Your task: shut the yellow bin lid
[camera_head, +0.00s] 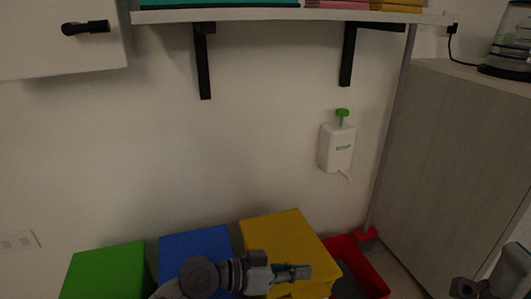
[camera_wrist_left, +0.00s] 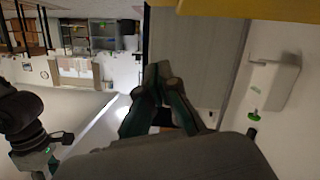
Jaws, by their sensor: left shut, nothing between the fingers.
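The yellow bin (camera_head: 283,236) stands between the blue bin and the red bin at the bottom of the head view. Its yellow lid is a broad slanted face, and I cannot tell whether it is fully down. My left gripper (camera_head: 306,272) is in front of the yellow bin's near part and covers some of it. In the left wrist view its fingers (camera_wrist_left: 160,74) are together and empty, and a yellow strip (camera_wrist_left: 225,12) of the bin shows along the top edge. Part of my right arm is at the lower right of the head view; its finger state is unclear.
A blue bin (camera_head: 196,243) and a green bin (camera_head: 103,270) stand to the left. A red bin (camera_head: 374,284) stands open to the right, next to a grey cabinet (camera_head: 455,165). A white wall dispenser (camera_head: 337,149) hangs above, under a shelf (camera_head: 285,16).

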